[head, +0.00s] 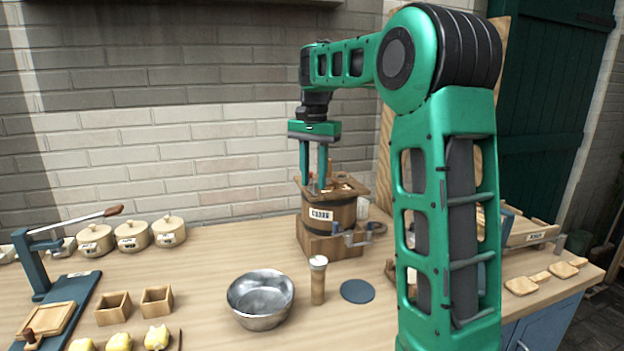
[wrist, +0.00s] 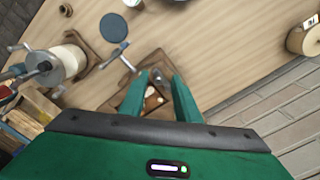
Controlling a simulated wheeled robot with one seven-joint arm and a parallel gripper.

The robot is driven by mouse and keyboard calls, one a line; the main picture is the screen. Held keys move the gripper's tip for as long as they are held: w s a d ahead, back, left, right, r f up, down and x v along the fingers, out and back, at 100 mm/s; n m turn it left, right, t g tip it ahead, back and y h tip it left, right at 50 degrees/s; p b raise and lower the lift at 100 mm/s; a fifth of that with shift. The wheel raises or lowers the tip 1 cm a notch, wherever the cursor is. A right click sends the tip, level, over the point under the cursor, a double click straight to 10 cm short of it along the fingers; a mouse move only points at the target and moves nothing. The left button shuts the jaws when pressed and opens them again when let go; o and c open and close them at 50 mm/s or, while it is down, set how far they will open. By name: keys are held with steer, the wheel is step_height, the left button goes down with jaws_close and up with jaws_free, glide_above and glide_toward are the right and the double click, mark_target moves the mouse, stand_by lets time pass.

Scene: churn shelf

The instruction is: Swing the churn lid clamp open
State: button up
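The churn (head: 331,213) is a wooden barrel with a label, standing on a wooden base on the counter. Its wooden top (head: 350,187) shows beside my fingers, with small brown and pale parts on it; I cannot tell which one is the lid clamp or how it stands. My gripper (head: 313,187) points down at the left part of the churn top, fingers apart. In the wrist view my gripper (wrist: 159,77) straddles part of the churn top (wrist: 128,98), where brown and pale pieces show between the fingers. Contact with the clamp cannot be told.
A metal crank (head: 357,237) sticks out at the churn's front. Lidded pots (head: 132,236) and a blue press (head: 42,265) stand left. A brick wall is behind.

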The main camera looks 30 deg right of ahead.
steer(key=shift+r, duration=0.1)
step_height(320, 180, up, 10)
steer(key=shift+r, duration=0.25)
stand_by(0.4)
stand_by(0.5)
steer(key=s+a+f+n, duration=0.2)
steer(key=s+f+n, duration=0.1)
steer(key=s+f, duration=1)
steer(key=s+a+f+n, duration=0.2)
steer(key=s+f, duration=1.2)
steer(key=s, duration=0.8)
steer(key=shift+n, duration=0.5)
steer(key=shift+w+f, duration=0.3)
steer(key=shift+w, duration=0.3)
